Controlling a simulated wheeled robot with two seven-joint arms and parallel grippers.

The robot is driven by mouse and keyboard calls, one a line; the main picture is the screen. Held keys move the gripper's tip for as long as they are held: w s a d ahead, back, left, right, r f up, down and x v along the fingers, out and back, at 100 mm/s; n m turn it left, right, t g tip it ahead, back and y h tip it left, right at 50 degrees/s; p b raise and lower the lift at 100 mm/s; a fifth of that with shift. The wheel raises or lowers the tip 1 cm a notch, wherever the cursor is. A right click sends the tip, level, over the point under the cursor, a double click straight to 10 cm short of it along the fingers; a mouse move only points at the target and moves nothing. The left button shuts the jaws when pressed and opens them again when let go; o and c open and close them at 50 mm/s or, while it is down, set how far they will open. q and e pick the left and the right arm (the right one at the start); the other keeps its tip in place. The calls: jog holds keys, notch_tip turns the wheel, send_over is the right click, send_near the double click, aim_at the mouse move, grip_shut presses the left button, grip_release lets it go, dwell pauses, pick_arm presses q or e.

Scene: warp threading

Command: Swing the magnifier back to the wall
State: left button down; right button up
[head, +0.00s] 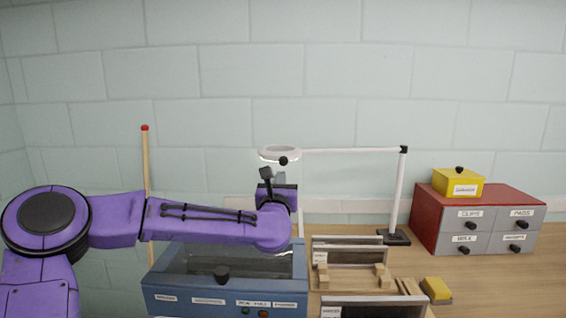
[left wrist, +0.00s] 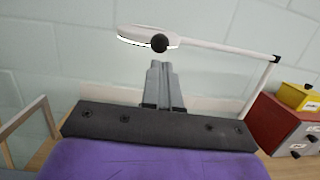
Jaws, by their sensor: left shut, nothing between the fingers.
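The magnifier has a white ring head (head: 272,150) with a black knob (head: 283,161) on its near side. A thin white arm (head: 352,150) runs right to an upright post (head: 397,195) on a black base (head: 394,237). My left gripper (head: 280,178) is shut and empty, just below the ring and knob in the head view. In the left wrist view, the closed fingertips (left wrist: 158,66) point at the knob (left wrist: 159,43), which shows just above them under the ring (left wrist: 140,36). Whether they touch is unclear. My right gripper is out of view.
A blue box with a clear lid (head: 225,297) sits under my left arm. Wooden racks (head: 348,282) stand beside it. A red-topped drawer cabinet (head: 480,225) with a yellow box (head: 458,183) is at right. A red-tipped wooden stick (head: 146,165) rises at left. The tiled wall is behind.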

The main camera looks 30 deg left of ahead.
aim_at(283, 164)
pick_arm(q)
jog(key=x, duration=0.1)
jog(key=p+x, duration=0.1)
jog(key=x, duration=0.1)
jog(key=p+x, duration=0.1)
jog(key=x, duration=0.1)
jog(key=shift+r, duration=0.3)
jog(key=shift+w+a+f, duration=0.15)
jog(key=shift+w, duration=0.2)
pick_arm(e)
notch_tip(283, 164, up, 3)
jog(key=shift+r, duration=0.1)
pick_arm(q)
jog(key=shift+a, duration=0.1)
